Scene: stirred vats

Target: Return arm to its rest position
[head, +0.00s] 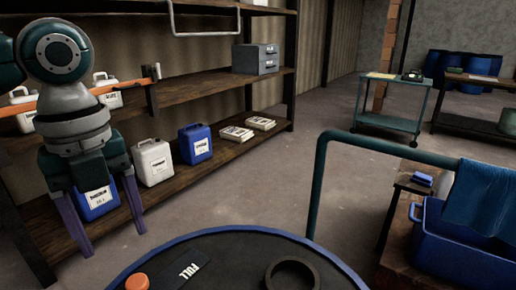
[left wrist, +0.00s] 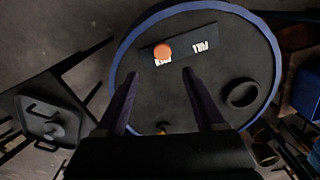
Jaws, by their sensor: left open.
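My left gripper (head: 115,240) hangs at the left of the head view, fingers pointing down and spread apart, with nothing between them. It is in front of the shelf and to the left of the round vat top. In the left wrist view the two fingers (left wrist: 159,75) show apart over the dark vat top (left wrist: 200,105), which has a blue rim. On that top are an orange knob (head: 137,281), a plate lettered FULL (head: 190,270) and a black ring (head: 292,275). The right gripper is not in view.
A wooden shelf (head: 190,92) with white and blue canisters (head: 195,143) stands behind my left arm. A teal rail (head: 390,148) with a blue cloth (head: 485,205) and a blue crate (head: 460,250) are at right. A cart (head: 388,122) stands farther back. The middle floor is clear.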

